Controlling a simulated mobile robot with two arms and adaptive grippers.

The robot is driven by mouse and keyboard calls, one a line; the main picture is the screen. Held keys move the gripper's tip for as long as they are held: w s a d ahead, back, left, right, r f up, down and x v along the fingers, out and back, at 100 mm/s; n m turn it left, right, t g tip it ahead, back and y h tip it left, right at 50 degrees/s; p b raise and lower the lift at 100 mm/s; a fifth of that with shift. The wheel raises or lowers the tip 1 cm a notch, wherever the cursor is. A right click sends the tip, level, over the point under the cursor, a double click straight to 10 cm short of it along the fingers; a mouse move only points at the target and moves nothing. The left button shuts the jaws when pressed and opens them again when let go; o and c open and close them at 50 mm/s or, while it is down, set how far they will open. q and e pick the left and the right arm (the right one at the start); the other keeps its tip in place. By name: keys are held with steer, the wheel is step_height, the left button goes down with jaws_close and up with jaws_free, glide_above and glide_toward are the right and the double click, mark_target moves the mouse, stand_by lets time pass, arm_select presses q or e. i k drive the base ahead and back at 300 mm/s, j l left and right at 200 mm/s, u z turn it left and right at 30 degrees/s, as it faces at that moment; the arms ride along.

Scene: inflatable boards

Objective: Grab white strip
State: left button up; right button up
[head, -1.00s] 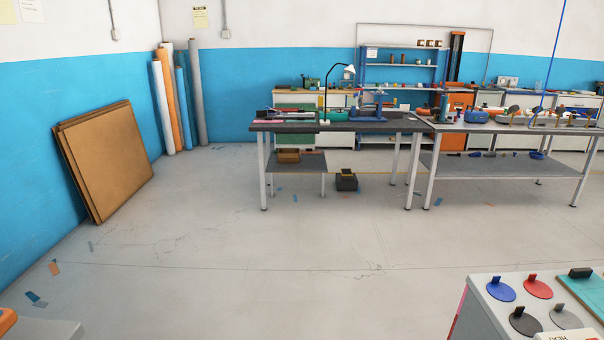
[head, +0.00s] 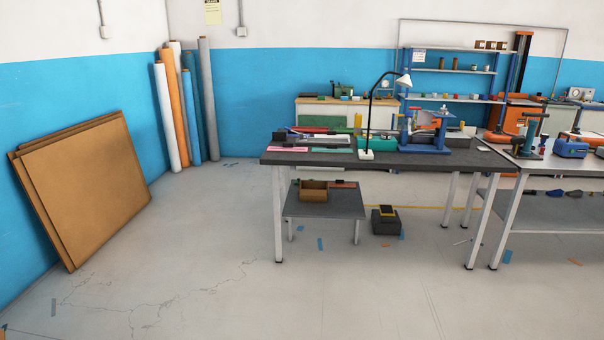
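The dark-topped workbench (head: 430,158) stands ahead, right of centre. On its left end lie a pink strip (head: 288,149) and flat green pieces (head: 333,150). A small pale patch shows between them, but it is too small to tell whether it is a white strip. A black desk lamp (head: 369,112) with a white shade and white base stands behind the front edge. A blue device (head: 425,140) sits right of the lamp. Neither of my grippers is in view.
Brown boards (head: 85,185) lean on the left wall. Several upright rolls (head: 206,95) stand in the corner. A low grey shelf (head: 325,203) and a dark box (head: 385,222) are under the bench. A second bench (head: 555,208) adjoins on the right.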

mark_target(330, 133)
steer(key=i+j+u, duration=0.2)
steer(key=i+u, duration=0.15)
steer(key=i, duration=0.45)
steer(key=i+u, duration=0.35)
steer(key=i, duration=0.45)
steer(key=i+l+u, duration=0.3)
steer(key=i, duration=0.5)
steer(key=i+z, duration=0.15)
steer(key=i, duration=1)
steer(key=i+j+z, duration=0.15)
steer(key=i, duration=0.95)
steer(key=i+z, duration=0.35)
steer(key=i+j+z, duration=0.35)
steer(key=i, duration=0.15)
steer(key=i+j+z, duration=0.2)
steer(key=i+z, duration=0.15)
